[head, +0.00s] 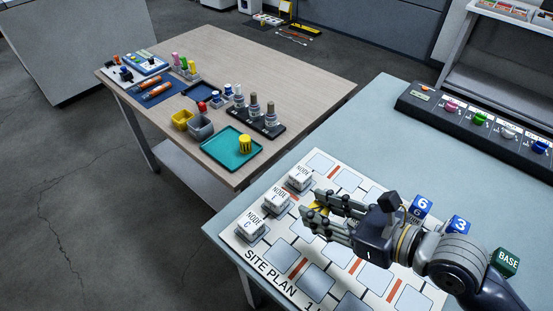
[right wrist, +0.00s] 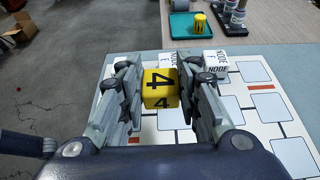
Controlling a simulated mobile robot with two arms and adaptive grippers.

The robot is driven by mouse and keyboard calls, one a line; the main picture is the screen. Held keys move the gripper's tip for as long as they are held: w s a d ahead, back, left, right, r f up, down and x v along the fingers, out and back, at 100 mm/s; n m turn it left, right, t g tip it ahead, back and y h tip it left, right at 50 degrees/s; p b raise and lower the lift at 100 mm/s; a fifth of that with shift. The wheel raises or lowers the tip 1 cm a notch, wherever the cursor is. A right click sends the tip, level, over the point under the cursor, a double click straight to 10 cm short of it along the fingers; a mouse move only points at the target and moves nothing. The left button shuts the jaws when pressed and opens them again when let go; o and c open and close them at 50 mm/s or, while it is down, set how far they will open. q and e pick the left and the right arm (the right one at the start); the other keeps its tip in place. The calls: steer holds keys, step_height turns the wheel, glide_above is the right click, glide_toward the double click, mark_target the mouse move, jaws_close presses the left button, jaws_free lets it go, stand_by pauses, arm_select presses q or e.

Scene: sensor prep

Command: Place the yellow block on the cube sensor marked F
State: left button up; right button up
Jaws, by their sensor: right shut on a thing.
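My right gripper (head: 322,216) is shut on the yellow block (right wrist: 160,88), which carries a black 4 and shows between the fingers in the right wrist view. In the head view only a little of the block (head: 319,209) shows, held above the white site plan board. My left gripper is not in view.
Blue blocks 6 (head: 421,206) and 3 (head: 458,225) and a green BASE block (head: 506,262) stand near my right arm. A wooden table (head: 270,75) with a teal tray (head: 222,157) lies beyond.

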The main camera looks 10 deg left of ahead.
steer(key=w+a+p, duration=0.1)
steer(key=w, duration=0.5)
glide_above(304, 175)
steer(key=shift+f+p, duration=0.4)
steer(key=shift+f, duration=0.25)
step_height(304, 175, down, 4)
steer(key=shift+r, duration=0.25)
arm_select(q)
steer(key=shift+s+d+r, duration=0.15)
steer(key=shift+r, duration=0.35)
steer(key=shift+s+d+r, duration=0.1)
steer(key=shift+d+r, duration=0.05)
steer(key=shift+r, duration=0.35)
arm_select(e)
steer(key=shift+f, duration=0.2)
steer(key=o, duration=0.9)
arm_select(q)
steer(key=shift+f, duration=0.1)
